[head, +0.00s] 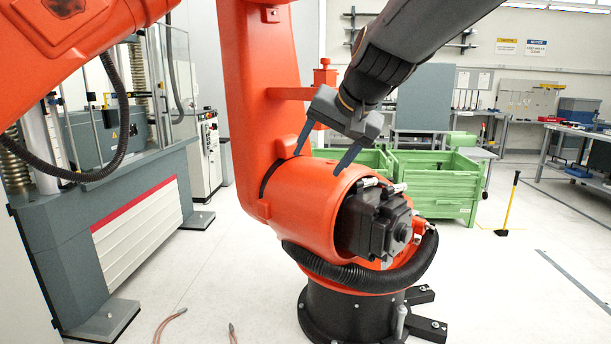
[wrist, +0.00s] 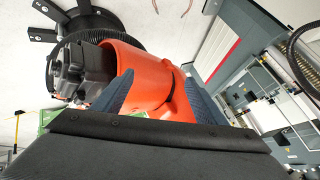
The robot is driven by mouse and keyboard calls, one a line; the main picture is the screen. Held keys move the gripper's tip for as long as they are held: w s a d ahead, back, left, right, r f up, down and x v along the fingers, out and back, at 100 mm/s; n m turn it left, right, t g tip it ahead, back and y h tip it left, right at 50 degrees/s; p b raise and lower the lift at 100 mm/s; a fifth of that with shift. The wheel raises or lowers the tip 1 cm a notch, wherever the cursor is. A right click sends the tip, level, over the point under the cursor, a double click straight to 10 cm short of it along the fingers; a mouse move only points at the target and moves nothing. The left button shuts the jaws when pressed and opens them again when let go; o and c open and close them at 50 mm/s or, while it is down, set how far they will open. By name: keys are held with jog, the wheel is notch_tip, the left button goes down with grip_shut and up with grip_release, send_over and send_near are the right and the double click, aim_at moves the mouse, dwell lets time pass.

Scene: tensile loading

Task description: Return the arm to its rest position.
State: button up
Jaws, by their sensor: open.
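My gripper (head: 318,163) hangs from my dark grey arm in the upper middle of the head view. Its two fingers are spread apart with nothing between them. It appears in front of the orange robot's lower body, but the gap in depth is hard to tell. In the wrist view my gripper (wrist: 158,95) shows two blue-grey fingers well apart, with the orange robot's rounded housing beyond them. My arm (head: 385,65) reaches in from the top right.
A large orange industrial robot (head: 255,110) on a black base (head: 350,318) fills the middle. A grey testing machine (head: 110,220) stands left. Green crates (head: 435,180), a yellow-handled tool (head: 510,205) and workbenches (head: 580,132) are behind to the right.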

jog(key=s+d+f+n+g+h, duration=0.1)
jog(key=s+d+f+g, duration=0.1)
jog(key=s+d+f, duration=0.3)
jog(key=s+d+f+n+g+h, duration=0.1)
jog(key=s+d+f+g, duration=0.2)
jog(key=s+f, duration=0.8)
jog(key=s+d+f+g+h, duration=0.2)
jog(key=s+d+f, duration=0.6)
jog(key=f, duration=0.4)
jog(key=shift+s+f+n+p, duration=0.3)
jog(key=shift+s+n, duration=0.1)
jog(key=shift+s, duration=0.1)
